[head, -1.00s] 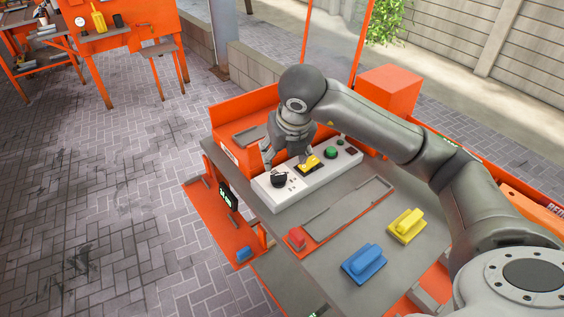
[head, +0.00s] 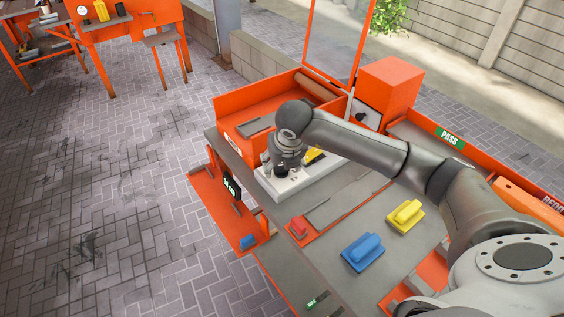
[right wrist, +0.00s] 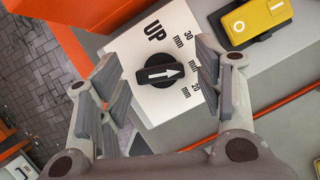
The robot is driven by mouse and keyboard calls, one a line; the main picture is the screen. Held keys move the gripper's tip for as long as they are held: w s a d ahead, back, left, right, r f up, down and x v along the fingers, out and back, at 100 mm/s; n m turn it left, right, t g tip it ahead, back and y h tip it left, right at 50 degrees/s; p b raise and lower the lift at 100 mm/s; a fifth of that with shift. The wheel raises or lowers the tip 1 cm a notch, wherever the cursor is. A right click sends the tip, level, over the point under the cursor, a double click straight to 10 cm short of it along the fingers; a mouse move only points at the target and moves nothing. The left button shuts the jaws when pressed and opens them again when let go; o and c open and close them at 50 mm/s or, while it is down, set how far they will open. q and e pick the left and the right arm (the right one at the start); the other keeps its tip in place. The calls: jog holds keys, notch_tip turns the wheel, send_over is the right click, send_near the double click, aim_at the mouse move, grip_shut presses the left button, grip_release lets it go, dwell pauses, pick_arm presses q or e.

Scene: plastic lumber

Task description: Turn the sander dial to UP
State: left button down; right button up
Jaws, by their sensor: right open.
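The sander dial (right wrist: 160,73) is a round black knob with a white arrow, on a white panel (right wrist: 168,22). In the right wrist view its arrow points right, toward a "mm" mark between 30 and 20; that mark's number is hidden. The UP label is above the knob. My right gripper (right wrist: 157,69) is open, with one finger on each side of the dial; I cannot tell whether either touches it. In the head view my right gripper (head: 284,165) is over the panel's left end and hides the dial. My left gripper is not in view.
Blue (head: 363,252) and yellow (head: 405,216) blocks with handles stand on the grey table, and a small red one (head: 298,228) is nearer the panel. An orange box (head: 390,88) stands behind.

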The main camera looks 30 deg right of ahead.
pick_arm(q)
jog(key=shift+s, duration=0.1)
pick_arm(e)
jog(key=shift+c, duration=0.4)
